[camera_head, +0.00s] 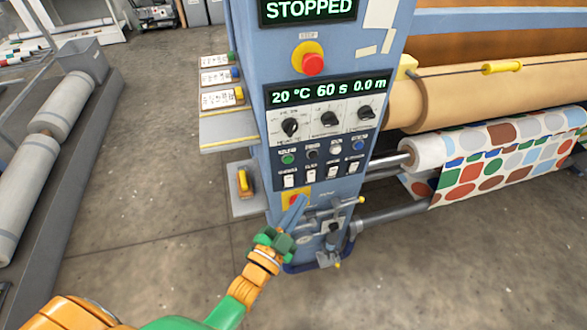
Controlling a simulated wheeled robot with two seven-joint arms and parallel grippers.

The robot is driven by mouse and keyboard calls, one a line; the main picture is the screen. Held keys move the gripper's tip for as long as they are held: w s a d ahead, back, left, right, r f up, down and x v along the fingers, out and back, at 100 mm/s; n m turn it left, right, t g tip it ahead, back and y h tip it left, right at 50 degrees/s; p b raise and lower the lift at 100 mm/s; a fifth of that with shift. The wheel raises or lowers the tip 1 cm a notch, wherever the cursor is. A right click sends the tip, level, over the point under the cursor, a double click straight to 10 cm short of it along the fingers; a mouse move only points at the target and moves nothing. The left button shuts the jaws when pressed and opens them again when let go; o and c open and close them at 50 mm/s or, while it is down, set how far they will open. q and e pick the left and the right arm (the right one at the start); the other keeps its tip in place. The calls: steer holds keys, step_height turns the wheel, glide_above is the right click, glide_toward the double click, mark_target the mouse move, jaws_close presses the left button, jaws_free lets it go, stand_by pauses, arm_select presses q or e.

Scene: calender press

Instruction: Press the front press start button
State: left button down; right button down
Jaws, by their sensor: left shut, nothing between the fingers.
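The blue press column (240,60) stands in the middle, its control panel facing me. A row of round buttons shows on it: a green button (288,159), a black button (312,153), a white button (336,149) and a blue button (359,145). Their labels are too small to read, so I cannot tell which is the start button. My left gripper (300,202) is shut and empty, pointing up in front of the lower column, below the buttons and apart from them in the picture. It partly hides a yellow plate with a red part (291,196). My right gripper is out of view.
A red stop button (313,64) sits on a yellow base below a display reading STOPPED (308,10). Three knobs (328,119) and several white switches (310,176) flank the button row. Patterned fabric (490,165) and rollers lie right. Open floor (140,170) lies left.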

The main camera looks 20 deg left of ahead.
mark_target(288, 160)
arm_select(q)
steer(key=shift+w+a+r, duration=0.1)
steer(key=shift+r, duration=0.15)
steer(key=shift+w, duration=0.1)
steer(key=shift+w+a+b, duration=0.55)
steer(key=shift+w+a, duration=0.25)
steer(key=shift+w, duration=0.4)
steer(key=shift+w+a+b, duration=0.6)
steer(key=shift+w+a, duration=0.25)
steer(key=shift+w, duration=0.3)
steer(key=shift+w+a+b, duration=0.55)
steer(key=shift+w+a, duration=0.25)
steer(key=shift+w, duration=0.4)
steer(key=shift+w+f, duration=0.1)
steer(key=shift+w+a, duration=0.25)
